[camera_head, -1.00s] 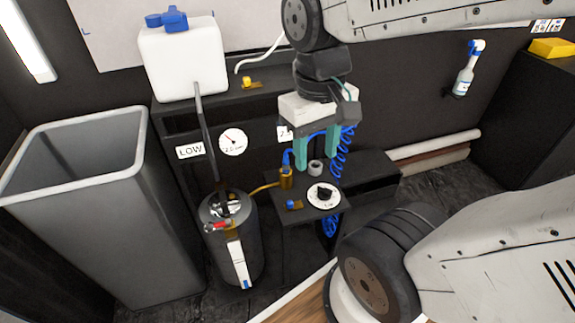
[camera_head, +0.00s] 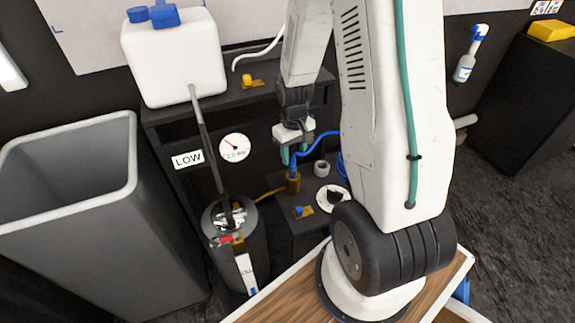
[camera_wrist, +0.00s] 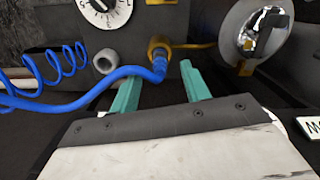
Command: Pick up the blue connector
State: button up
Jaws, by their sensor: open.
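The blue connector (camera_head: 293,173) is at the end of a blue hose (camera_head: 317,143) and sits in the brass fitting (camera_head: 293,184) on the dark shelf. In the wrist view the connector (camera_wrist: 159,66) meets the brass fitting (camera_wrist: 160,45), just ahead of my fingertips. My gripper (camera_head: 292,155) is open and just above the connector. The wrist view shows my gripper (camera_wrist: 157,80) with its two green fingers apart, the connector near the gap between their tips. The blue hose crosses near the left finger. Nothing is held.
A grey round socket (camera_head: 321,168) and a dial (camera_head: 332,195) are close by on the shelf. A blue-knobbed valve (camera_head: 299,210) is in front. A dark pressure tank (camera_head: 238,245) stands left, near a large grey bin (camera_head: 70,220). A coiled blue hose (camera_wrist: 60,62) lies left in the wrist view.

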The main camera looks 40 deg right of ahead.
aim_at(293, 168)
jog(key=shift+w+d+r, duration=0.1)
jog(key=shift+w+d, duration=0.2)
jog(key=shift+d, duration=0.1)
jog(key=shift+w+f+t, duration=0.15)
jog(key=shift+f+t, duration=0.05)
jog(key=shift+t, duration=0.1)
jog(key=shift+a+f, duration=0.15)
jog(key=shift+f, duration=0.8)
jog(key=shift+s+a+f, duration=0.1)
jog(key=shift+f, duration=1.25)
jog(key=shift+s+a+f, duration=0.1)
jog(key=shift+f, duration=1.25)
grip_shut()
